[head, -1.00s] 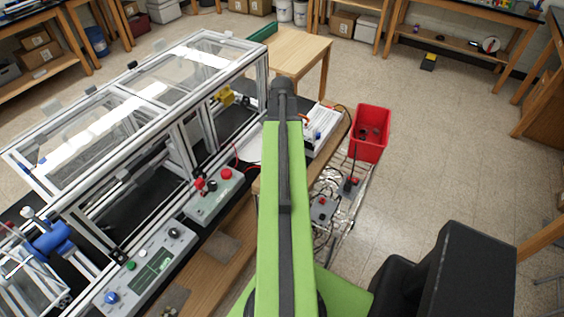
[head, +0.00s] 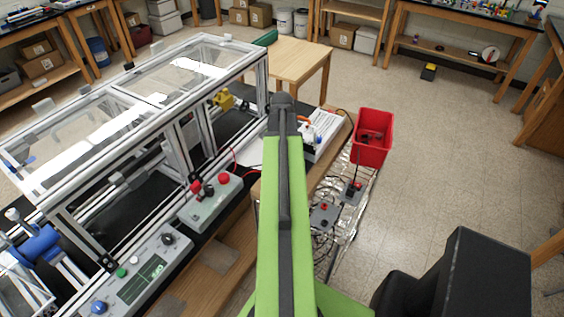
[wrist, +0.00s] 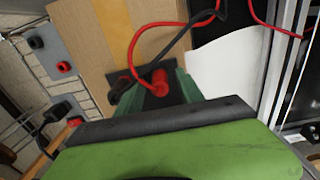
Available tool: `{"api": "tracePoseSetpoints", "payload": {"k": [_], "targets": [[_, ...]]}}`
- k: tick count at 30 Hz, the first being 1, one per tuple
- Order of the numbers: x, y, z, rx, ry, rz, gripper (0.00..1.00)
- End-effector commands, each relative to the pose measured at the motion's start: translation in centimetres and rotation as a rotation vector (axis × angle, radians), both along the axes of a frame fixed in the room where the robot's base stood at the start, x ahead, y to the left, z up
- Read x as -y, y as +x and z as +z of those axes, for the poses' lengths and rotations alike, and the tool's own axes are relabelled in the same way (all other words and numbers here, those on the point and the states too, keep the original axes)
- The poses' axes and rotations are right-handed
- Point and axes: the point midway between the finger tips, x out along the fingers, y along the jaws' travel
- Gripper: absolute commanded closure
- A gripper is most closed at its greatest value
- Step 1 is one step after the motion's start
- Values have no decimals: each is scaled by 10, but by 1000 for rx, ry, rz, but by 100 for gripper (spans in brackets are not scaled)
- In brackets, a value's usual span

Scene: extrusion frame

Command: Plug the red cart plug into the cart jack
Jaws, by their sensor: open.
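In the wrist view a red plug (wrist: 160,82) on a red cable sits over the wooden bench, in front of my gripper (wrist: 152,92). A black plug (wrist: 121,88) on a black cable lies just left of it. My gripper is open, with the red plug between or just beyond its fingers; I cannot tell if they touch it. A grey jack box (wrist: 55,45) with a black and a red jack (wrist: 63,66) is at upper left; the box also shows on the wire cart in the head view (head: 325,215). My arm hides the gripper and red plug in the head view.
A second grey box (head: 351,194) on the cart has a black plug standing in it and a red part. A red bin (head: 373,150) stands at the cart's far end. The extrusion frame (head: 265,75) and a control box (head: 205,205) are left.

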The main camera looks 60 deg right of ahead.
Motion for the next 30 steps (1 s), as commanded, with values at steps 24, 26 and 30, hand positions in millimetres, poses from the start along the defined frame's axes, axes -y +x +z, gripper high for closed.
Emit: {"api": "tracePoseSetpoints", "payload": {"k": [24, 26, 30], "targets": [[0, -1, 0, 0, 0, -1, 100], [0, -1, 0, 0, 0, -1, 100], [1, -1, 0, 0, 0, -2, 100]]}}
